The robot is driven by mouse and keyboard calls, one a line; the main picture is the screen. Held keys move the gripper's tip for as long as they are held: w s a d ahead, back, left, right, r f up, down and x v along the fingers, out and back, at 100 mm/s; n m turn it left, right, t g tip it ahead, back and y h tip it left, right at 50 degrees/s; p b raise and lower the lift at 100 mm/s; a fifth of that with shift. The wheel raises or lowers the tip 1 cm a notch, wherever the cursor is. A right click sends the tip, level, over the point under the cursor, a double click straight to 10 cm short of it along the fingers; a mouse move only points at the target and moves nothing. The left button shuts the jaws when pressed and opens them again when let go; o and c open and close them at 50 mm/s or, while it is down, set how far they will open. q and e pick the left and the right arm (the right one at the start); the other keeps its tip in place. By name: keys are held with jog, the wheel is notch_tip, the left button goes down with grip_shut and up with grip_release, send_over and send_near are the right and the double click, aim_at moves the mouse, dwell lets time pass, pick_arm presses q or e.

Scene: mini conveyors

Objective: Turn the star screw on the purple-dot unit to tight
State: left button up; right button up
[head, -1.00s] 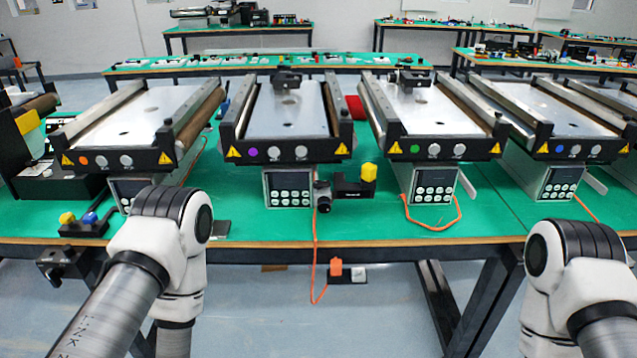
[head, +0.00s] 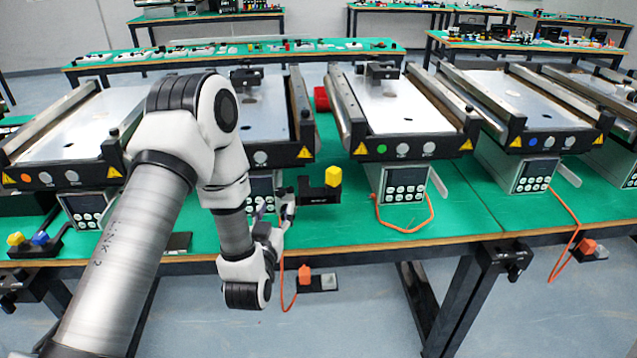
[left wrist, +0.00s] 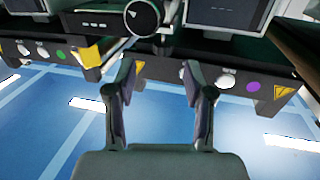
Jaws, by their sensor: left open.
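The purple-dot unit (head: 284,152) stands left of the green-dot unit in the head view, and my left arm covers its purple dot. In the left wrist view, which looks upside down, the purple dot (left wrist: 253,86) shows at right. A round dark knob (left wrist: 143,17), seemingly the star screw, is at the top, beyond my fingers; its turn position is unclear. My left gripper (left wrist: 163,90) is open and empty, apart from the knob. In the head view the left gripper (head: 274,210) is near the table's front edge, partly hiding the knob area. My right gripper is out of view.
A black bracket (head: 319,195) with a yellow block (head: 333,176) stands just right of my left gripper. The green-dot unit (head: 400,147) and its control box are further right.

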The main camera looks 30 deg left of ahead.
aim_at(278, 194)
pick_arm(q)
jog(key=x, duration=0.3)
jog(key=p+x, duration=0.1)
jog(key=x, duration=0.3)
jog(key=shift+w+a+r+p, duration=0.15)
jog(key=shift+a+r+p, duration=0.05)
jog(key=shift+a+p, duration=0.1)
grip_shut()
